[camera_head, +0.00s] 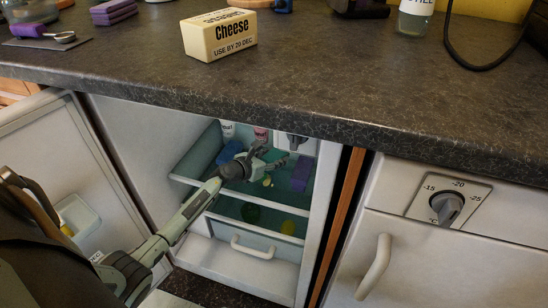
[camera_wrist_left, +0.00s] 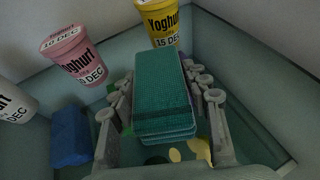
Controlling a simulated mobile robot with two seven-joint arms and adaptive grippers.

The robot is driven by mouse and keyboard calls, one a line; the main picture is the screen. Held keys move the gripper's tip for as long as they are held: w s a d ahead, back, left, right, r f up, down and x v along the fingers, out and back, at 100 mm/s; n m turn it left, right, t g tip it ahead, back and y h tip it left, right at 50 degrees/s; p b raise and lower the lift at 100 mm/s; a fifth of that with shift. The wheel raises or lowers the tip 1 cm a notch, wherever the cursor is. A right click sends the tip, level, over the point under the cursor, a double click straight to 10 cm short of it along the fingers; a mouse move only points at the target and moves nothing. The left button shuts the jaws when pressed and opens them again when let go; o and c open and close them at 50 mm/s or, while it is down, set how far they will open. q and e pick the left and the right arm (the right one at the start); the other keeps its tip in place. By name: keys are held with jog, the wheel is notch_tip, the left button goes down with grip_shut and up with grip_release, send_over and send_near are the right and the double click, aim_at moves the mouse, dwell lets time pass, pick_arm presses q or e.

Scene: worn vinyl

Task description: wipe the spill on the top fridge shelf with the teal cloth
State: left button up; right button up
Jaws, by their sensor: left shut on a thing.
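In the left wrist view, the folded teal cloth (camera_wrist_left: 160,90) is between the fingers of my left gripper (camera_wrist_left: 165,120), which is shut on it. In the head view, my left gripper (camera_head: 255,164) is inside the open fridge, over the top shelf (camera_head: 187,181); the cloth is hard to make out there. A small yellow-green patch (camera_head: 267,181) shows just below the gripper. Yellow patches also show below the cloth in the left wrist view (camera_wrist_left: 200,148). I cannot tell whether these are the spill or things seen through the shelf. My right gripper is not in view.
Pink (camera_wrist_left: 75,55), yellow (camera_wrist_left: 158,22) and white (camera_wrist_left: 14,102) yoghurt pots stand around the cloth, with a blue block (camera_wrist_left: 70,137) at left. A purple block (camera_head: 302,173) is at the fridge's right. The countertop edge (camera_head: 330,128) overhangs; the open door (camera_head: 75,170) is left.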

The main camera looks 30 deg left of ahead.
aim_at(265, 183)
pick_arm(q)
jog(key=shift+f, duration=0.15)
jog(key=shift+s+d+p, duration=0.2)
jog(key=shift+s+p, duration=0.25)
jog(key=shift+s, duration=0.5)
jog(key=shift+s+d+p, duration=0.15)
jog(key=shift+s+p, duration=0.05)
jog(key=shift+s, duration=0.4)
jog(key=shift+s+d+p, duration=0.15)
jog(key=shift+s+p, duration=0.05)
jog(key=shift+s, duration=0.35)
jog(key=shift+s+d+p, duration=0.25)
jog(key=shift+s+p, duration=0.05)
jog(key=shift+s, duration=0.65)
jog(key=shift+s+d, duration=0.15)
jog(key=shift+s, duration=0.45)
jog(key=shift+s+d, duration=0.15)
jog(key=shift+s, duration=0.45)
